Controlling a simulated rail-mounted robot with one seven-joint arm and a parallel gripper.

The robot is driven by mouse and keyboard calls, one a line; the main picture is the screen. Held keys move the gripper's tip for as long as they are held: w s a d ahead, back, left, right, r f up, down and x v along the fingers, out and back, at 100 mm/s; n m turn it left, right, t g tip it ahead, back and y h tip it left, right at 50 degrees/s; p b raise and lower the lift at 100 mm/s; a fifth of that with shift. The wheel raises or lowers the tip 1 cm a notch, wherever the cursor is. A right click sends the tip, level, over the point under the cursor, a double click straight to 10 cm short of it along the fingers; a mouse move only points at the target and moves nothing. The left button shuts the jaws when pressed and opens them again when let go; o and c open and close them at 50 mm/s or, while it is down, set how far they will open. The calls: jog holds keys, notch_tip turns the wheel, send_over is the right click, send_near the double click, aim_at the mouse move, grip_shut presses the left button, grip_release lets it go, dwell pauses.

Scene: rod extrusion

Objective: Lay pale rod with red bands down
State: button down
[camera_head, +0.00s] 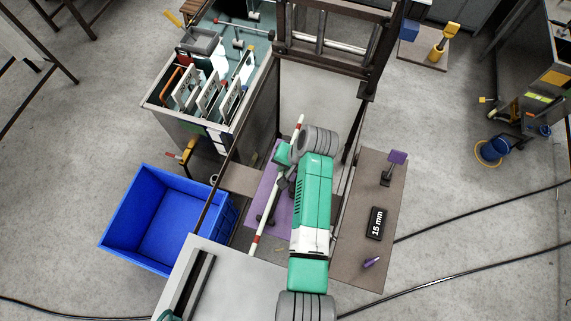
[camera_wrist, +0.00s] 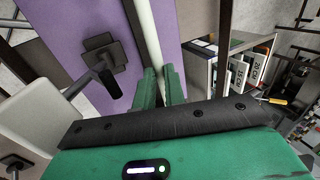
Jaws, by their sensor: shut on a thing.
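The pale rod with red bands (camera_head: 268,216) slants over a purple surface (camera_head: 264,190), with red bands near its upper and lower ends. My gripper (camera_head: 284,164) is shut on the rod, partly hidden by my arm. In the wrist view my gripper's green fingers (camera_wrist: 160,86) close around the pale rod (camera_wrist: 146,40), which runs up past the purple surface (camera_wrist: 80,25). Whether the rod is touching a support or held above it I cannot tell. A dark bracket (camera_wrist: 100,55) stands on the purple surface beside the rod.
A blue bin (camera_head: 160,215) stands at the left. A brown table (camera_head: 350,230) at the right bears a 15 mm sign (camera_head: 377,223) and a purple-topped stand (camera_head: 395,160). A dark metal frame (camera_head: 330,45) rises behind. A grey cabinet (camera_head: 185,118) with several boards stands at the upper left.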

jog(key=shift+f, duration=0.4)
jog(key=shift+r, duration=0.1)
dwell(0.3)
jog(key=c, duration=1.4)
grip_release()
jog(key=v, duration=0.7)
jog(key=shift+s+d+r, duration=0.1)
jog(key=shift+d+r, duration=0.05)
jog(key=shift+r, duration=0.15)
